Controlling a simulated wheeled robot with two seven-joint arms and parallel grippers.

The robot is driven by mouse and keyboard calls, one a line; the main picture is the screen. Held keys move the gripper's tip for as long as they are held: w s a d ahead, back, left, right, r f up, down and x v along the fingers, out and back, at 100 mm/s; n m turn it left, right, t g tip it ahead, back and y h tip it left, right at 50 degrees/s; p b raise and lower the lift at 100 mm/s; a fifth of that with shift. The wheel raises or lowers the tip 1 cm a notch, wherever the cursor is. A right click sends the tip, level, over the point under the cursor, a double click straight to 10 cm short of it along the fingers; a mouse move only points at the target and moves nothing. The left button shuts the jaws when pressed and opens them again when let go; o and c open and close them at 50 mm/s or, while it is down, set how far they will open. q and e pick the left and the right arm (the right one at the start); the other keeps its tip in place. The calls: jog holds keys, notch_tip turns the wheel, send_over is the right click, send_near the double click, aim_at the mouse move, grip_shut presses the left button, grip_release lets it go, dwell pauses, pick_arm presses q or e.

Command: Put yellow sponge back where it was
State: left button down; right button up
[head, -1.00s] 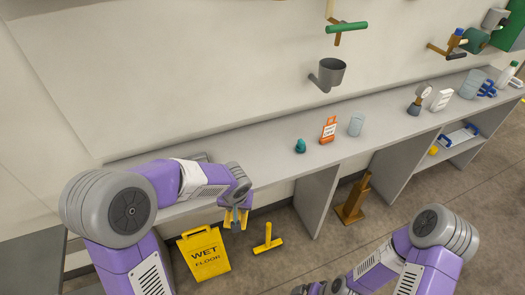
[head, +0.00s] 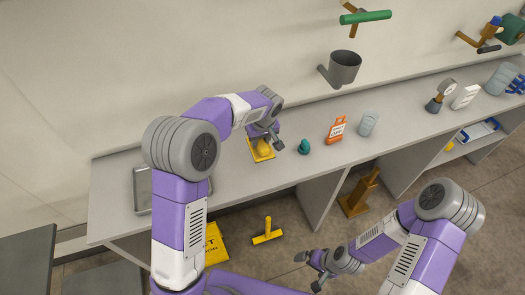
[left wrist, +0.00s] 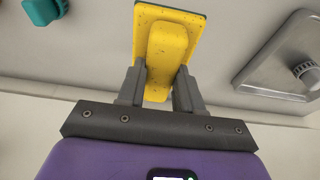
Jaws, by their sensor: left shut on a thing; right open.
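The yellow sponge (head: 261,156) is a flat yellow pad with a raised yellow block on it and a dark edge. My left gripper (head: 264,142) is over the grey counter (head: 235,181) and is shut on the sponge's raised block. In the left wrist view the two grey fingers (left wrist: 158,88) sit on either side of the block (left wrist: 167,45), and the pad extends beyond them. I cannot tell whether the pad touches the counter. My right gripper (head: 311,271) is open and empty, low in front of the counter.
A grey tray (head: 143,192) lies on the counter left of the sponge. To the right stand a teal object (head: 304,147), an orange sign (head: 336,129) and a translucent cup (head: 368,123). A grey cup holder (head: 345,68) juts from the wall. A yellow wet-floor sign (head: 214,245) is below.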

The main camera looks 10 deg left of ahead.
aim_at(262, 145)
pick_arm(q)
notch_tip(262, 145, down, 3)
jog(key=shift+s+r, duration=0.1)
jog(key=shift+r, duration=0.1)
jog(key=shift+s+d+b+x, duration=0.1)
jog(key=shift+s+x, duration=0.05)
jog(key=shift+x, duration=0.7)
jog(key=shift+s+d+b+x, duration=0.1)
jog(key=shift+s+b+x, duration=0.05)
jog(key=shift+x, duration=0.65)
jog(key=shift+s+d+b+x, duration=0.1)
jog(key=shift+s+x, duration=0.05)
jog(key=shift+x, duration=0.7)
jog(key=shift+s+f, duration=0.1)
jog(key=shift+f, duration=0.15)
jog(key=c, duration=0.7)
grip_release()
jog(key=shift+c, duration=0.2)
jog(key=p+v, duration=0.1)
jog(key=v, duration=1.1)
jog(key=shift+d, duration=0.1)
